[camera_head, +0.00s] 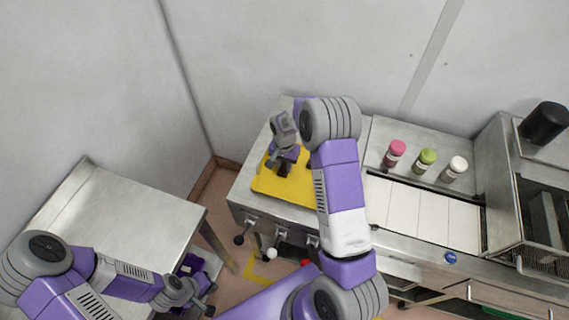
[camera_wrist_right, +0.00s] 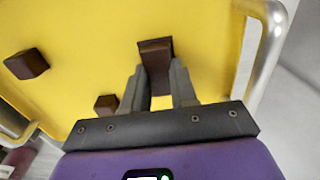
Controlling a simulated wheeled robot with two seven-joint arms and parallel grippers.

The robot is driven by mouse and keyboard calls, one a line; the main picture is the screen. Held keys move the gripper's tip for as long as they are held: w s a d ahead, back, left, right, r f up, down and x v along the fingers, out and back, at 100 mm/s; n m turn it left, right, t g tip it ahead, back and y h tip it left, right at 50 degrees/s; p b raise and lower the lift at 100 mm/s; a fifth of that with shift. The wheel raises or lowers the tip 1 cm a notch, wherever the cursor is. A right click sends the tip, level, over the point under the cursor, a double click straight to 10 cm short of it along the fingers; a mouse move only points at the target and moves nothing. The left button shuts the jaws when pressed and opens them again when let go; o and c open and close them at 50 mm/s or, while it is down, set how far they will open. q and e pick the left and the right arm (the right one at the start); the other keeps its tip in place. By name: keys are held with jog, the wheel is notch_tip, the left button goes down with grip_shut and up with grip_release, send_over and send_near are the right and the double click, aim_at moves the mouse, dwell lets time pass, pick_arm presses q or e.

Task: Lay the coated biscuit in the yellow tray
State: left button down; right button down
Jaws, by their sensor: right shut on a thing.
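The yellow tray (camera_head: 268,187) lies on the steel counter, partly hidden behind my right arm. My right gripper (camera_head: 281,168) is over the tray, pointing down. In the right wrist view my right gripper (camera_wrist_right: 158,80) is shut on a dark brown coated biscuit (camera_wrist_right: 155,46), with the yellow tray floor (camera_wrist_right: 90,35) behind it. I cannot tell whether the biscuit touches the floor. Two more brown biscuits lie in the tray, one at the left (camera_wrist_right: 26,64) and one near the left finger (camera_wrist_right: 106,103). My left gripper (camera_head: 209,298) is open and empty, low beside the left table.
A bare steel table (camera_head: 125,215) stands at the left. Pink (camera_head: 395,152), green (camera_head: 425,160) and white (camera_head: 455,168) capped jars stand behind a belt of white plates (camera_head: 425,215). A steel machine (camera_head: 505,180) is at the right. The tray has a metal rail (camera_wrist_right: 268,50).

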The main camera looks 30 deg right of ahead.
aim_at(284, 167)
jog(key=c, duration=1.3)
grip_release()
jog(key=shift+f, duration=0.15)
jog(key=shift+c, duration=0.2)
jog(key=o, duration=0.5)
jog(key=shift+c, duration=0.2)
jog(key=shift+r, duration=0.2)
jog(key=shift+w+r, duration=0.1)
jog(key=shift+r, duration=0.25)
notch_tip(284, 167, up, 11)
jog(key=shift+r, duration=0.2)
